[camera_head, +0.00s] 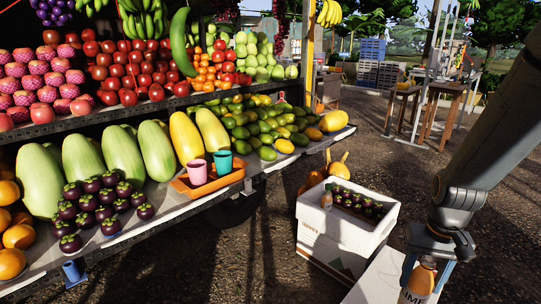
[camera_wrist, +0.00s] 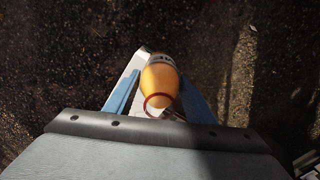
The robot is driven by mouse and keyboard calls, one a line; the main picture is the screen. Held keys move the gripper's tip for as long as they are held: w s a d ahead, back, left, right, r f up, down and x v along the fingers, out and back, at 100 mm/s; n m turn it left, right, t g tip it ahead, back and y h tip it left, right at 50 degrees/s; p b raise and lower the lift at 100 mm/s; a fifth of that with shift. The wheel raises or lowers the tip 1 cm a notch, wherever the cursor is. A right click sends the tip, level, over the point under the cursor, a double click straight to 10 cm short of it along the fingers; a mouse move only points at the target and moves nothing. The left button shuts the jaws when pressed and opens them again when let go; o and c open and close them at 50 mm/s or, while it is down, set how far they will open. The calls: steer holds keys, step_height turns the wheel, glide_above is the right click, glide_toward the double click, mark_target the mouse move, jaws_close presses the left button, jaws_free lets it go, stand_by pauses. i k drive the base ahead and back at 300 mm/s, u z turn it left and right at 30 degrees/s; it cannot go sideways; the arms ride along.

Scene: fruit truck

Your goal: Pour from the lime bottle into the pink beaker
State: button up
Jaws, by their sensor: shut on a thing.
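The lime bottle (camera_head: 420,281), orange-yellow with a dark label partly reading "IME", is between the fingers of my gripper (camera_head: 427,268) at the lower right of the head view. My gripper is shut on it. In the wrist view the bottle (camera_wrist: 160,80) shows top-on between the blue fingers of my gripper (camera_wrist: 159,88). Its base is cut off in the head view. The pink beaker (camera_head: 197,172) stands upright in an orange tray (camera_head: 211,188) on the stall's front ledge, far to the left of my gripper.
A teal cup (camera_head: 222,162) stands beside the pink beaker. Mangosteens (camera_head: 105,205) and large melons (camera_head: 123,152) crowd the ledge. A white surface (camera_head: 372,284) lies beside the held bottle.

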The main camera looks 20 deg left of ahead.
mark_target(197, 169)
steer(key=u, duration=0.25)
steer(key=i, duration=0.45)
steer(key=u, duration=0.95)
steer(key=i, duration=0.5)
steer(key=u, duration=0.55)
